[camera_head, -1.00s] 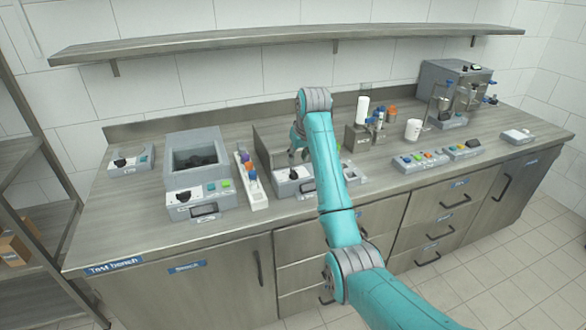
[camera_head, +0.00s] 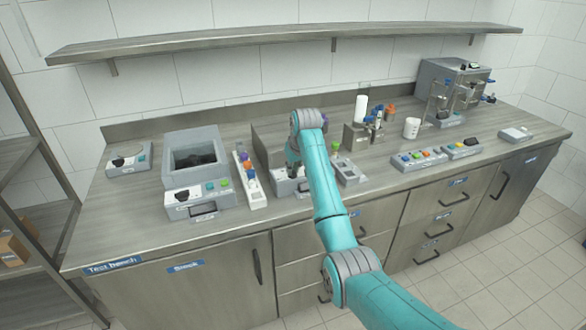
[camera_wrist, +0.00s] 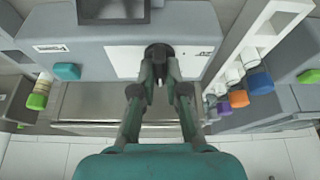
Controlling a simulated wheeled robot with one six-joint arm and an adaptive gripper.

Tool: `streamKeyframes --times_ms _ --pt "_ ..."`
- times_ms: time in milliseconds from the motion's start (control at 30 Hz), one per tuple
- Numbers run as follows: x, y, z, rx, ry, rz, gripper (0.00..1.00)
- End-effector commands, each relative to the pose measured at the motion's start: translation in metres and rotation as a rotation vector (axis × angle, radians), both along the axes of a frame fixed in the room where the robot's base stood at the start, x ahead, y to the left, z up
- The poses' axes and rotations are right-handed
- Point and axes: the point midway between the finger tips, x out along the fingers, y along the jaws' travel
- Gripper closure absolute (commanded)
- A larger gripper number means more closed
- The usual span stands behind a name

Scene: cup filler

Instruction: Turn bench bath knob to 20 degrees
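A grey bench unit (camera_head: 273,190) stands in the middle of the bench, and its front panel fills the top of the wrist view (camera_wrist: 105,57). The panel carries a black round knob (camera_wrist: 158,50), a teal button (camera_wrist: 67,72) and a dark display (camera_wrist: 112,10). I cannot read its labels or the knob's angle. My gripper (camera_wrist: 161,74) is at this knob, with its fingers drawn close together on the knob's grip. My arm hides much of the unit in the head view. Another grey unit with an open basin (camera_head: 168,170) and a black knob (camera_head: 182,196) stands to the left.
A white rack (camera_head: 257,201) of coloured-cap vials stands close on the gripper's left in the head view. A small grey device (camera_head: 347,172) sits close on the right. Button boxes (camera_head: 419,160), a white cup (camera_head: 411,128) and a dispensing machine (camera_head: 452,85) are farther right. A shelf (camera_head: 290,38) hangs above.

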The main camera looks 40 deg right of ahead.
Motion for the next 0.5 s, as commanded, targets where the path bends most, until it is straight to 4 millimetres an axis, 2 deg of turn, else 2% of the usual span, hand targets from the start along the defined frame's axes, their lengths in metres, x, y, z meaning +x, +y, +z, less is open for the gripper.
streamKeyframes --times_ms 500 --pt "-0.0004 -0.0011 0.0001 0.0 0.0 0.062 1.0"
